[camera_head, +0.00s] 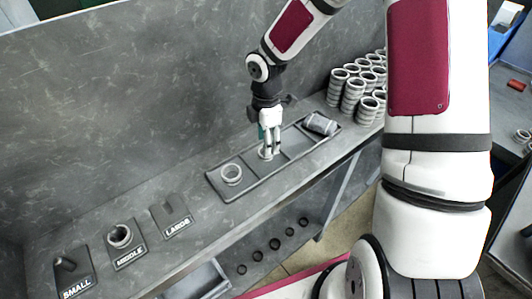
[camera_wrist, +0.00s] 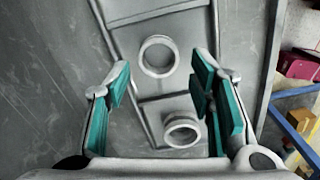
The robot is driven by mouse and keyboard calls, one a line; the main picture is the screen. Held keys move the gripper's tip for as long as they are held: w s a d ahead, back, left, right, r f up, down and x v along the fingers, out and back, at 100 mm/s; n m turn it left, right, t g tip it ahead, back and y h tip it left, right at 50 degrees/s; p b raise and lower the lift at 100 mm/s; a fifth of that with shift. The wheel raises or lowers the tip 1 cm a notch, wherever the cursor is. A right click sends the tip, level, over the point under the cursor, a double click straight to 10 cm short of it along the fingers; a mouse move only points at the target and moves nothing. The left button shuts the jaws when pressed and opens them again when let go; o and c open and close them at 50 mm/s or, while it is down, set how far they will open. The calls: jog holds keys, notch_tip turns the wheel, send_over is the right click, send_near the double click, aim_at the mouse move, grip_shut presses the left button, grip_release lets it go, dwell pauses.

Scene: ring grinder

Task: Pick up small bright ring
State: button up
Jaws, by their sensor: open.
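A long grey tray (camera_head: 225,196) with compartments lies on the bench. A pale, low ring sits in one compartment, below my gripper (camera_head: 268,153); the fingers hide much of it in the head view. In the wrist view this ring (camera_wrist: 157,73) lies just ahead of the fingertips, roughly centred between them. A second pale ring (camera_head: 231,180) looks taller and sits in the left compartment. It also shows in the wrist view (camera_wrist: 182,143), lower and nearer the right finger. My gripper is open and empty in the wrist view (camera_wrist: 160,80).
A grey cylindrical part (camera_head: 320,123) lies at the tray's right end. Stacks of rings (camera_head: 352,95) stand behind it. Holders marked SMALL (camera_head: 75,275), MIDDLE (camera_head: 128,258) and LARGE (camera_head: 172,220) stand to the left. A wall runs behind the bench.

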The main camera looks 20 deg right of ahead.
jog(key=shift+f, duration=1.9)
jog(key=c, duration=1)
jog(key=shift+o, duration=0.2)
jog(key=shift+w+r, duration=0.1)
jog(key=shift+r, duration=0.05)
